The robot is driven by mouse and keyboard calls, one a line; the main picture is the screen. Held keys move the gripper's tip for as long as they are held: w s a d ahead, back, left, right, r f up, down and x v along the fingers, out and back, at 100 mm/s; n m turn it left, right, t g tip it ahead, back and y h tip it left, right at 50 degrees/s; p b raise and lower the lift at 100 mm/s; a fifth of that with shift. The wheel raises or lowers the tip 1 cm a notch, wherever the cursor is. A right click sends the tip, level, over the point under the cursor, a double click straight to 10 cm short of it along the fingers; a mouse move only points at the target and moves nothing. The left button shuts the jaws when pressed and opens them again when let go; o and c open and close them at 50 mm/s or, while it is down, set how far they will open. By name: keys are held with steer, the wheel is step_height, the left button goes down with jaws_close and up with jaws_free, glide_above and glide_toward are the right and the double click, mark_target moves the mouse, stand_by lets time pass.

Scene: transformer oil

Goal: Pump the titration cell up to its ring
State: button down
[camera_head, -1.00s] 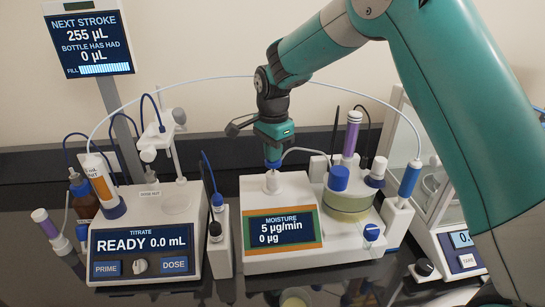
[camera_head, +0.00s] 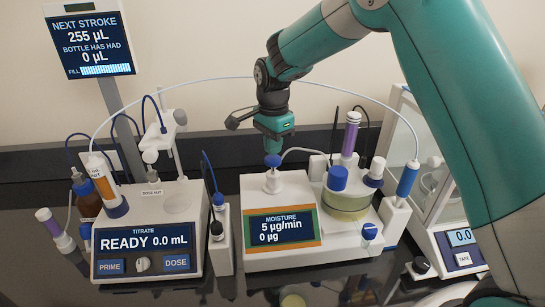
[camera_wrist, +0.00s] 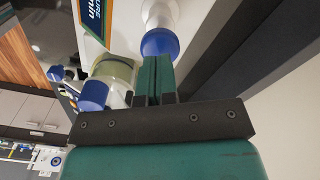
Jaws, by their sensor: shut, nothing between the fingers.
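The titration cell (camera_head: 346,202) is a glass vessel of pale yellow-green liquid on the right of the white moisture unit (camera_head: 257,194), which reads 5 µg/min and 0 µg. A blue round knob (camera_head: 273,160) on a white stem stands on the unit's left part. My gripper (camera_head: 273,139) is shut and empty just above the knob. In the wrist view, the shut fingertips (camera_wrist: 154,62) point at the blue knob (camera_wrist: 160,43); the cell (camera_wrist: 114,70) is to the left. Whether they touch the knob cannot be told.
A white titrator (camera_head: 148,228) reading READY 0.0 mL stands left, with a dosing bottle and tubes. A screen (camera_head: 89,43) shows NEXT STROKE 255 µL and BOTTLE HAS HAD 0 µL. A glass-walled balance (camera_head: 455,240) stands right. A thin tube arches behind my gripper.

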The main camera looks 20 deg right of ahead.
step_height(320, 180, up, 7)
steer(key=p, duration=0.5)
steer(key=shift+s, duration=0.1)
steer(key=s+a+f+n+y+b, duration=0.1)
steer(key=s+a+n+y+b, duration=0.1)
steer(key=s+n+b, duration=0.4)
steer(key=s+a+f+n+y+b, duration=0.2)
steer(key=s+n+b, duration=0.4)
steer(key=s+n, duration=0.9)
steer(key=s, duration=1.2)
steer(key=shift+a+f, duration=0.2)
steer(key=shift+f, duration=0.1)
steer(key=shift+w, duration=0.1)
